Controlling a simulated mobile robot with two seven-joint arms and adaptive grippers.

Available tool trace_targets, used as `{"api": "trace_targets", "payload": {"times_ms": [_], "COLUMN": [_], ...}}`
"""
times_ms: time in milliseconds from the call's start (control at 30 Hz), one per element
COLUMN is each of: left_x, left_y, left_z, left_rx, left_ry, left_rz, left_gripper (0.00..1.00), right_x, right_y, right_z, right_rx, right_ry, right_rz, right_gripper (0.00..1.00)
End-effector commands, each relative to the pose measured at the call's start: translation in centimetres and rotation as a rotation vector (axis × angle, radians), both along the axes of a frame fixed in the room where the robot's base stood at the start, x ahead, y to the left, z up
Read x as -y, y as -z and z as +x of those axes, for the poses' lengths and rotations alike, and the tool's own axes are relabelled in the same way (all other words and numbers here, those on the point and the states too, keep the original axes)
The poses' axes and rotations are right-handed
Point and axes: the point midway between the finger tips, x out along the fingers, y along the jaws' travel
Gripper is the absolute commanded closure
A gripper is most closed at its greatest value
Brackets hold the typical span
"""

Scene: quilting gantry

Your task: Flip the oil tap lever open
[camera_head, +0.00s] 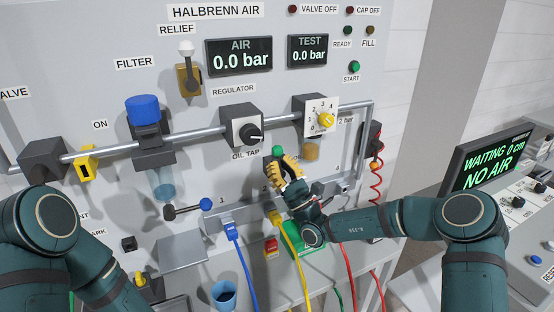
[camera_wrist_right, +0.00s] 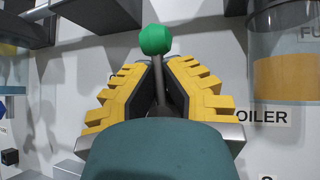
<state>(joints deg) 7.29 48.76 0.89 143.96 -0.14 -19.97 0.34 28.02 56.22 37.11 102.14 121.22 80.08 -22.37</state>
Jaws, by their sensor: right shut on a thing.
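The oil tap lever has a green ball knob (camera_head: 278,151) and stands just right of the OIL TAP label on the panel. In the right wrist view the knob (camera_wrist_right: 155,39) sits on a thin grey stem that points up between the fingers. My right gripper (camera_head: 284,165) is shut on this stem, with its yellow fingers on both sides, just below the knob. It also shows in the right wrist view (camera_wrist_right: 158,80). The lever's lower end and the tap body are mostly hidden by the fingers and wrist. My left gripper is not in view.
A pipe (camera_head: 190,133) crosses the panel above, with the regulator knob (camera_head: 241,126) and a dial (camera_head: 325,120). A blue-knobbed lever (camera_head: 206,203) lies to the left. Blue, yellow and red hoses hang below. The monitor (camera_head: 490,160) reads WAITING, NO AIR.

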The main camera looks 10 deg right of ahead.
Motion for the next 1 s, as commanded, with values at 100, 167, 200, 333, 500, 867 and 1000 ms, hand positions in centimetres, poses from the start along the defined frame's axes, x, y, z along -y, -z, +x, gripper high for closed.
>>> {"api": "trace_targets", "payload": {"times_ms": [100, 167, 200, 333, 500, 867, 1000], "left_x": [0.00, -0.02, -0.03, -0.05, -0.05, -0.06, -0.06], "left_y": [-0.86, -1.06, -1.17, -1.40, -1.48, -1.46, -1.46], "left_z": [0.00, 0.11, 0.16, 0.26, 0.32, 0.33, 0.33], "left_rx": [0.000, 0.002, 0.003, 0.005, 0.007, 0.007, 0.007], "left_ry": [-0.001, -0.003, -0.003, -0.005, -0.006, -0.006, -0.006], "left_rz": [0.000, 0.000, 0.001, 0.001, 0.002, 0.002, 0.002], "left_gripper": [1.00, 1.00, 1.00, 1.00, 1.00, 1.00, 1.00], "right_x": [0.10, 0.20, 0.25, 0.33, 0.41, 0.45, 0.43], "right_y": [-0.48, -0.50, -0.47, -0.43, -0.42, -0.41, -0.29], "right_z": [0.08, 0.09, 0.12, 0.15, 0.16, 0.17, 0.16], "right_rx": [-0.014, -0.019, -0.024, -0.033, -0.035, -0.035, -0.037], "right_ry": [0.000, -0.001, -0.001, -0.001, 0.000, 0.001, 0.000], "right_rz": [0.058, 0.080, 0.092, 0.120, 0.133, 0.133, 0.132], "right_gripper": [1.00, 1.00, 1.00, 1.00, 1.00, 0.84, 0.60]}}
